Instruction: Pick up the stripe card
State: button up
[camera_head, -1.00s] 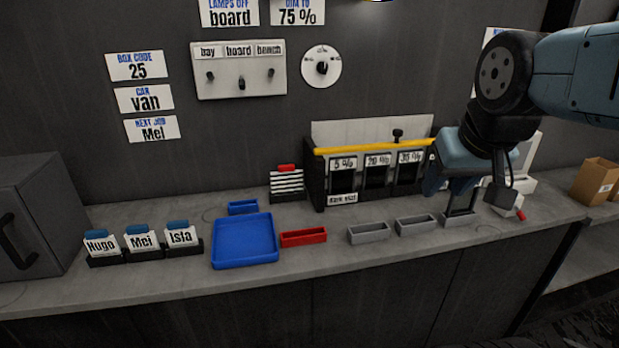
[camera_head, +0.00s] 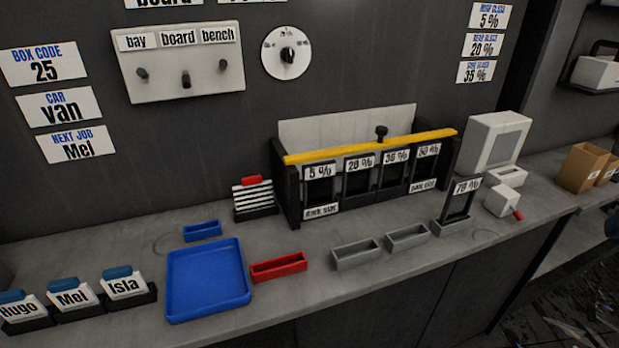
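The stripe card (camera_head: 253,199) is a white card with black horizontal stripes and a red tab on top. It stands upright in a dark holder at the back of the counter, just left of the film rack. My gripper is not in view now, so I cannot see whether it is open or shut.
The film rack (camera_head: 370,138) with a yellow bar stands right of the card. A blue tray (camera_head: 207,280), a small blue bin (camera_head: 202,231) and a red bin (camera_head: 278,267) lie in front and left. Grey bins (camera_head: 356,253) and a 70 % card (camera_head: 459,202) stand further right.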

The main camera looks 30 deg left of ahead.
aim_at(254, 193)
jog(key=z, duration=0.25)
jog(key=k, duration=1.15)
jog(key=u, duration=0.65)
jog(key=i, duration=1)
jog(key=u, duration=0.1)
